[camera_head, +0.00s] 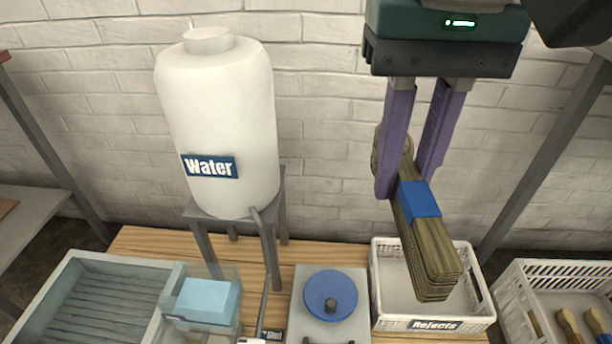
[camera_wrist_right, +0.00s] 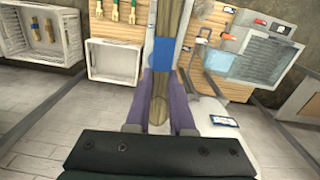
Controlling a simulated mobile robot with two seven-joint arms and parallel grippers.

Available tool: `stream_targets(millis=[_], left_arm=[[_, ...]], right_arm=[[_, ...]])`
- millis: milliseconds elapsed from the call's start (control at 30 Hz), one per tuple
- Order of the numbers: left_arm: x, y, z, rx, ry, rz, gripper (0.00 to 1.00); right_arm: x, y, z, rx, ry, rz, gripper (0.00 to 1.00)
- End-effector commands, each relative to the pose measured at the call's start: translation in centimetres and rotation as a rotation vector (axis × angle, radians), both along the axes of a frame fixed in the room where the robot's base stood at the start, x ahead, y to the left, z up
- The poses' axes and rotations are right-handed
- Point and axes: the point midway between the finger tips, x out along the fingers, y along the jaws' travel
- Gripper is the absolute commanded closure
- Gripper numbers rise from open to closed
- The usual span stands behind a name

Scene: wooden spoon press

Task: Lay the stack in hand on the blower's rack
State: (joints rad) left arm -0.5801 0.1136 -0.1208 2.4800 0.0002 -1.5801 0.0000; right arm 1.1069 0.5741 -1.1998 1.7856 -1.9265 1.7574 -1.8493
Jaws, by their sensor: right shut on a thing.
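The stack (camera_head: 427,242) is a bundle of flat wooden pieces with a blue band around its middle. My right gripper (camera_head: 408,185) has purple fingers and is shut on the stack near the band. It holds the stack in the air above the Rejects crate (camera_head: 432,325), tilted toward the camera. The stack also shows in the right wrist view (camera_wrist_right: 168,28), between the purple fingers (camera_wrist_right: 161,88). My left gripper is not in view. I cannot pick out the blower's rack for sure in either view.
A white Water tank (camera_head: 222,120) stands on a grey stand. Below are a device with a blue round lid (camera_head: 330,295), a light blue block (camera_head: 208,298) and a grey ridged basin (camera_head: 105,300). A white crate (camera_head: 512,293) with several wooden pieces is at the right.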

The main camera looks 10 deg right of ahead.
Motion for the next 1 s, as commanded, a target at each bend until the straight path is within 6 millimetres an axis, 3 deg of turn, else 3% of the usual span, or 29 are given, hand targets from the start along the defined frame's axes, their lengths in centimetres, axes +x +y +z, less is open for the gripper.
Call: stream_targets(millis=[33,400,600,733,1000], left_arm=[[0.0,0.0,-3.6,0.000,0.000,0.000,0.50],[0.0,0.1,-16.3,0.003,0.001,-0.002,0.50],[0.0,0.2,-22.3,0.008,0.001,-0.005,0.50],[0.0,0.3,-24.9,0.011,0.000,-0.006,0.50],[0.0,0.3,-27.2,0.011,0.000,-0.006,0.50]], right_arm=[[-0.2,0.3,-4.2,0.001,0.003,-0.006,1.00],[-1.0,1.9,-20.5,0.002,-0.002,-0.054,1.00],[-1.6,2.8,-28.3,0.004,-0.004,-0.075,1.00],[-1.9,3.2,-31.6,0.005,-0.006,-0.087,1.00],[-2.2,3.6,-35.1,0.007,-0.007,-0.095,1.00]])
